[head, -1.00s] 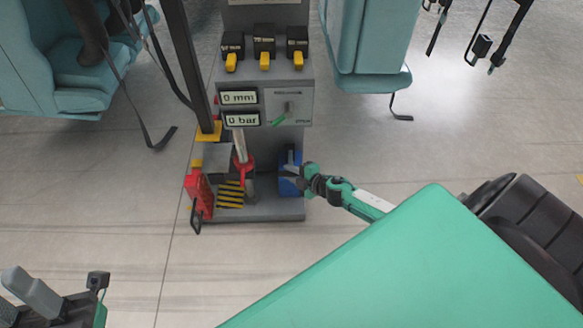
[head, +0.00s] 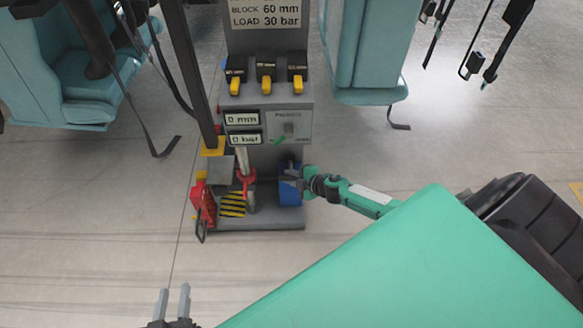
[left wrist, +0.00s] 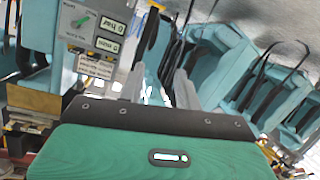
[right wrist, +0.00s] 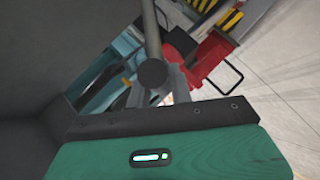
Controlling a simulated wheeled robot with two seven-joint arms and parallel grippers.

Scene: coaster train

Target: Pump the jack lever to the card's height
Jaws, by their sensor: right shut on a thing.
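The card (head: 265,12) at the top of the grey stand reads BLOCK 60 mm, LOAD 30 bar. Below it, the height display (head: 242,118) reads 0 mm and the pressure display (head: 245,139) reads 0 bar. My left gripper (head: 174,302) is open and empty at the bottom of the head view, well apart from the stand.
Three black switches with yellow handles (head: 266,84) top the panel. A red jack part (head: 246,186), a striped yellow-black plate (head: 233,204) and a red block (head: 203,203) stand on the base. The floor in front is clear.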

